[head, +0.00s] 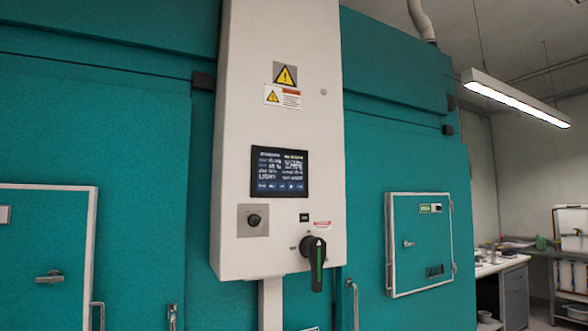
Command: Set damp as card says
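A white control panel (232,120) stands between teal chamber fronts. It carries a dark display screen (279,172) with rows of text too small to read fully; one word looks like "LIGHT". Below the screen are a small black knob (254,219) on a grey plate and a large black rotary handle (316,262) with a green line, its grip pointing down. A small dark indicator (304,217) sits between them. No card with a readable setting can be made out. Neither of my grippers is in view.
A framed hatch (420,240) with a handle is on the right chamber, another (45,255) on the left. Yellow warning labels (285,75) are high on the panel. A bench (500,268) and a shelf rack (570,250) stand far right.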

